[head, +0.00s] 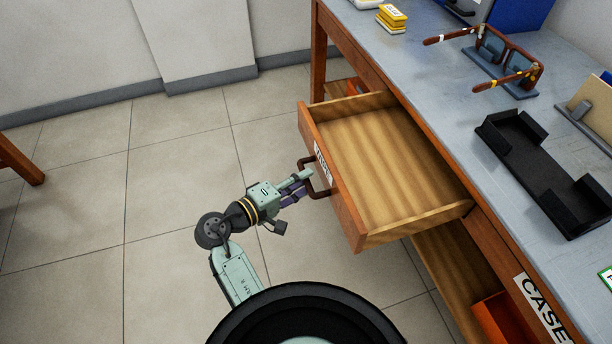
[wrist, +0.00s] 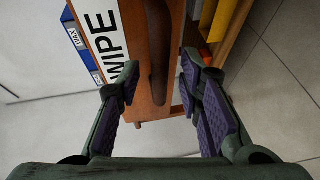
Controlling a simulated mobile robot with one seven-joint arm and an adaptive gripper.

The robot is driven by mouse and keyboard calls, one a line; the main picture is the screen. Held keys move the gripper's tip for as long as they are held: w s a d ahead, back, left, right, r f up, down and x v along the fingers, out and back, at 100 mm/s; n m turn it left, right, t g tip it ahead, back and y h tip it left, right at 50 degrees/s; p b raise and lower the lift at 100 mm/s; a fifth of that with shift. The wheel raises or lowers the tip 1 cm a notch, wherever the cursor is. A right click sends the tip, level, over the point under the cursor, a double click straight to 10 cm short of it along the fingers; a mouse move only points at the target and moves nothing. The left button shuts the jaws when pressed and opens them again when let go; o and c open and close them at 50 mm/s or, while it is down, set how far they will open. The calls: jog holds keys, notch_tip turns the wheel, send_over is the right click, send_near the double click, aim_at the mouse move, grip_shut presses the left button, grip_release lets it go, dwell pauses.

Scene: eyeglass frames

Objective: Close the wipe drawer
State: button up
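The wipe drawer (head: 335,195) is pulled well out from the desk and looks empty inside. Its front bears a white label, also readable as WIPE in the wrist view (wrist: 101,35). The drawer's dark brown bar handle (head: 322,191) sticks out from the front. My gripper (head: 307,180) is at the handle, outside the drawer front. In the wrist view its two fingers (wrist: 160,68) are apart, one on each side of the handle (wrist: 158,40), with visible gaps. The exact fingertip contact is hidden in the head view.
The grey desktop (head: 440,95) holds eyeglasses (head: 500,55), a black tray (head: 545,170) and yellow blocks (head: 392,17). A CASE label (head: 542,308) marks the desk front at lower right. An orange-red item (head: 503,318) sits low below it. The floor left of the drawer is clear.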

jog(key=shift+x, duration=1)
jog(key=shift+c, duration=0.2)
jog(key=shift+a, duration=0.1)
grip_shut()
